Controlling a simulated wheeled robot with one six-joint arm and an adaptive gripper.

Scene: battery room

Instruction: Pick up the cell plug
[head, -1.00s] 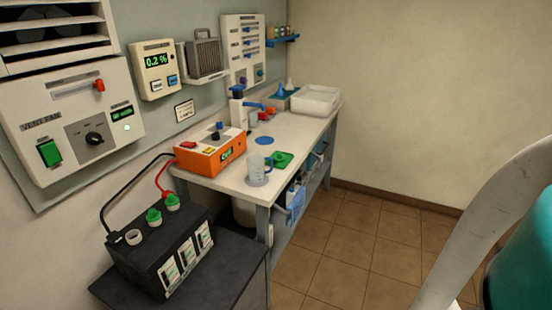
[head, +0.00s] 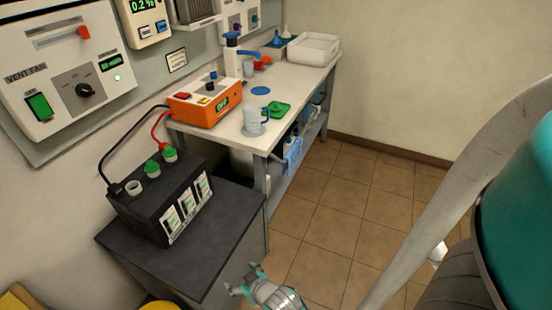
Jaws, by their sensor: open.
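A black battery (head: 160,215) stands on a dark cabinet at the left. Two green cell plugs, one nearer (head: 152,168) and one farther (head: 170,155), sit in its top. A third port (head: 134,188) at its near left shows a pale ring with no green plug in it. A small green item (head: 275,108) lies on the white bench; I cannot tell whether a loose plug is on it. My gripper (head: 243,280) is open and empty at the bottom of the view, beyond the front right edge of the cabinet and apart from the battery.
The dark cabinet top (head: 210,235) is bare in front of the battery. Black and red cables run from the battery to an orange charger (head: 205,103). A clear jug (head: 253,122) stands near the bench's front edge. Tiled floor (head: 340,215) at the right is clear.

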